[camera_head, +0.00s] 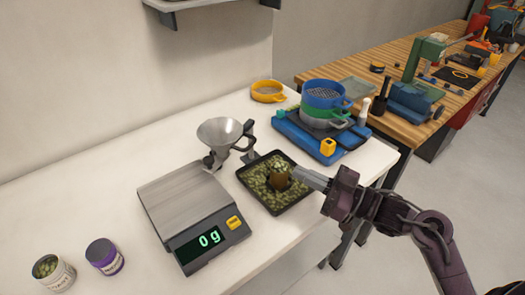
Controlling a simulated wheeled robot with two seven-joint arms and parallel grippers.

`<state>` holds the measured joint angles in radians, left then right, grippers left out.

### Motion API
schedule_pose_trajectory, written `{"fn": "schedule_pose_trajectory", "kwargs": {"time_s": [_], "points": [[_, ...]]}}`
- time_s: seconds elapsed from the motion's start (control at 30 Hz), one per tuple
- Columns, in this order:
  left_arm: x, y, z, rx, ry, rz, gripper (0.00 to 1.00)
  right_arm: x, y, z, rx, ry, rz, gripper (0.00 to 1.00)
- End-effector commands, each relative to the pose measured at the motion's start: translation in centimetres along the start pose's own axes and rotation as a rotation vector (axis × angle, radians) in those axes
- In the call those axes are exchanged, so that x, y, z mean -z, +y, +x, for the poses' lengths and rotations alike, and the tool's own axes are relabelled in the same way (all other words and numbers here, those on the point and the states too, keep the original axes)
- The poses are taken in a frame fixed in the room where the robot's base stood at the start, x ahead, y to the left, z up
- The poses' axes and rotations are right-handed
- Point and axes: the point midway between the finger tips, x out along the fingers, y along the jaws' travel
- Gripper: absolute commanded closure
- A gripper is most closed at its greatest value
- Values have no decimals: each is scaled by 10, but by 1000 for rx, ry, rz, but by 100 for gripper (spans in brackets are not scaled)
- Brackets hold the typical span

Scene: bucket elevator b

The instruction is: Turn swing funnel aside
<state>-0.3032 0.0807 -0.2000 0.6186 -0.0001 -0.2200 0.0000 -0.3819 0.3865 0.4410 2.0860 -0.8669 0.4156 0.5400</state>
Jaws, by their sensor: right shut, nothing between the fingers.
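The swing funnel (222,131) is a grey metal cone with a dark handle or bracket at its right side. It stands above the back right corner of the scale (190,195). My right gripper (299,175) comes in from the right and is shut and empty. Its tip is over the right side of a black tray (243,175) of green pieces, right of and nearer than the funnel, and apart from it. A brown cup-like object (279,178) sits in the tray by the fingertips; I cannot tell whether they touch it. My left gripper is not in view.
The scale display reads 0 g. A labelled can (54,273) and a purple jar (104,256) stand at the front left. Blue and green sieves (324,100) sit on a blue device behind the tray.

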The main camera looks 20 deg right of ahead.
Motion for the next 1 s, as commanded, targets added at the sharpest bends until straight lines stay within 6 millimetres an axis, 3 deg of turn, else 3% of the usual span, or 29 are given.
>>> {"fn": "schedule_pose_trajectory", "kwargs": {"time_s": [0.3, 0.5, 1.0], "points": [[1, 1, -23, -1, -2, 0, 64, 5, 0, 70, 0, 4, -1, 100], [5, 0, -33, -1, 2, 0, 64, 3, 0, 96, -1, 2, 0, 100], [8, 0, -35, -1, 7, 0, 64, 0, 0, 105, -2, 0, -2, 100]]}}
